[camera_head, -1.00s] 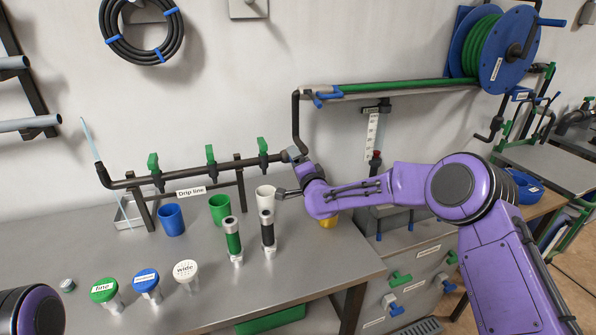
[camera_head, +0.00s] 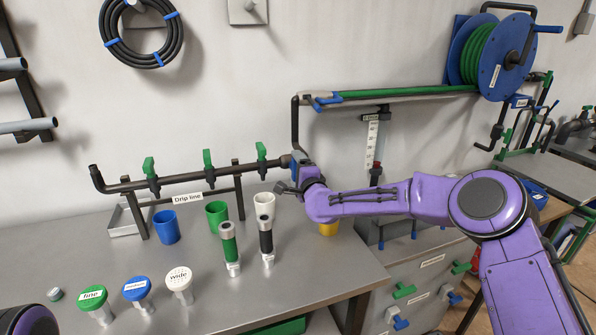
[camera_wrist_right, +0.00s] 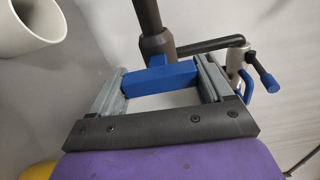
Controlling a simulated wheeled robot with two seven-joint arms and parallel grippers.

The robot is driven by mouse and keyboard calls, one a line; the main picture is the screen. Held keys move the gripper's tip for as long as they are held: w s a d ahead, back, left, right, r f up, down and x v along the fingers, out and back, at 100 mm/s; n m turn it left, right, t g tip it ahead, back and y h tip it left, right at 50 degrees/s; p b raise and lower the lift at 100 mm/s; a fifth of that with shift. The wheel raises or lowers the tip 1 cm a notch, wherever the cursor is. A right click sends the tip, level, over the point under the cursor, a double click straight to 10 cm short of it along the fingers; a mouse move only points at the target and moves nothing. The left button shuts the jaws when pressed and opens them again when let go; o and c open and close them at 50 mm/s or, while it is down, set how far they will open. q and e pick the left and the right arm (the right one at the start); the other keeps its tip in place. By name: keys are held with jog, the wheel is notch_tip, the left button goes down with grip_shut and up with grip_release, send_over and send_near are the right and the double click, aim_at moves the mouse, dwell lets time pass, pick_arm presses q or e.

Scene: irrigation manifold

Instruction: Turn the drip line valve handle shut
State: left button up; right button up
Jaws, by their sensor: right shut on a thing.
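The drip line pipe (camera_head: 225,172) runs along the back of the bench, with a "Drip line" label (camera_head: 187,198) below it. My right gripper (camera_head: 298,164) is at the pipe's right end. In the right wrist view, its two grey fingers (camera_wrist_right: 160,88) close on the ends of a blue valve handle (camera_wrist_right: 168,77), which sits at a dark pipe fitting (camera_wrist_right: 157,45). In the head view, the gripper mostly hides this handle. Three small valves with upright green handles (camera_head: 207,160) stand along the pipe. My left gripper is out of view.
Blue (camera_head: 166,227), green (camera_head: 217,216) and white (camera_head: 264,205) cups stand under the pipe. Two upright nozzles (camera_head: 229,248) and several labelled heads (camera_head: 136,288) stand in front. A hose reel (camera_head: 500,62) hangs at the right.

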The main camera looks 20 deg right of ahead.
jog(key=o, duration=1)
jog(key=shift+c, duration=0.2)
jog(key=shift+s, duration=0.1)
jog(key=shift+s, duration=0.3)
jog(key=s+b, duration=0.2)
jog(key=s, duration=0.7)
jog(key=shift+s+d, duration=0.2)
jog(key=shift+s, duration=0.2)
